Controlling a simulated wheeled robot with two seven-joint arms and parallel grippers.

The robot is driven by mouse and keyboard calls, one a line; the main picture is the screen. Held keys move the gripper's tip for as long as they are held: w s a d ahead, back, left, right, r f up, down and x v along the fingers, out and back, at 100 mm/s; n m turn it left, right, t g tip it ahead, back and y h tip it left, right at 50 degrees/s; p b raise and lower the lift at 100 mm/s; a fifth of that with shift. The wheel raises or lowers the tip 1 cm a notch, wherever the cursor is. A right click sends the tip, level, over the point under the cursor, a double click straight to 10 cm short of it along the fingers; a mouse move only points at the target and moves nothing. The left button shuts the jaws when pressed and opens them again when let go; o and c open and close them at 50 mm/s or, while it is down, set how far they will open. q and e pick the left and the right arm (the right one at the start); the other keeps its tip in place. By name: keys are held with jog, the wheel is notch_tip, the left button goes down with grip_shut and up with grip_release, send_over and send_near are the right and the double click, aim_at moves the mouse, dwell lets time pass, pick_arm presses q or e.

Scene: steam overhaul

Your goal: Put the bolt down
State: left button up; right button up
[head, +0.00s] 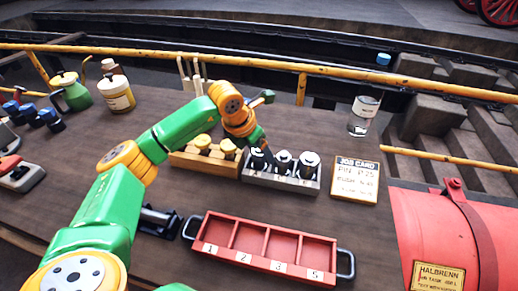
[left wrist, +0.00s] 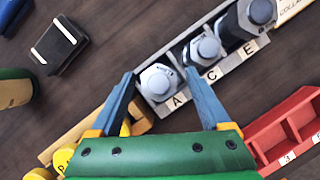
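A grey rack (head: 280,184) holds several grey-headed bolts upright in slots; the wrist view shows letter tiles A, C and E along its edge. The bolt at A (left wrist: 160,83) stands at the end of the rack, beside the bolt at C (left wrist: 205,50) and the larger one at E (left wrist: 260,12). My left gripper (left wrist: 163,76) is open, one finger on either side of the A bolt, with small gaps visible. In the head view the left gripper (head: 259,146) is over the rack's left end, its tips partly hidden. My right gripper is not in view.
A wooden rack with yellow-headed pieces (head: 203,141) adjoins on the left. A red tray (head: 262,265) with empty numbered compartments lies in front.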

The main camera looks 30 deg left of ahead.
pick_arm(q)
jog(key=shift+r, duration=0.1)
jog(key=shift+r, duration=0.2)
jog(key=b+v, duration=0.1)
jog(key=v, duration=1)
jog(key=shift+r+b, duration=0.35)
jog(key=shift+b, duration=0.05)
jog(key=shift+s+a+f, duration=0.1)
jog(key=shift+s, duration=0.05)
